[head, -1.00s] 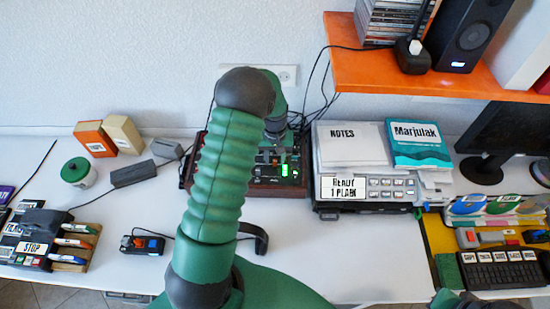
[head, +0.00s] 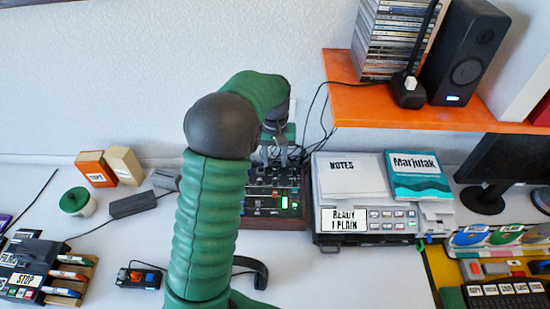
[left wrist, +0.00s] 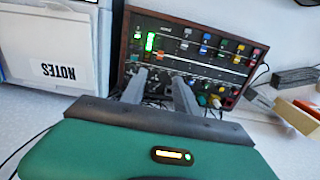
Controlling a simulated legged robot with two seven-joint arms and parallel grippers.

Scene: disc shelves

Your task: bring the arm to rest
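My left arm (head: 209,205) rises from the bottom of the head view and bends over at its dark joint toward the back. My left gripper (head: 277,153) hangs in front of the control panel (head: 290,212), a dark box with a wooden frame, buttons and a lit green light. In the left wrist view, the two grey fingers of the left gripper (left wrist: 160,82) stand apart with nothing between them. The panel (left wrist: 212,67) shows behind them. I cannot tell whether they touch it. My right gripper is not in view.
An orange shelf (head: 420,115) with discs and a speaker (head: 464,58) is at upper right. The READY device (head: 368,222) carries notes and a book.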

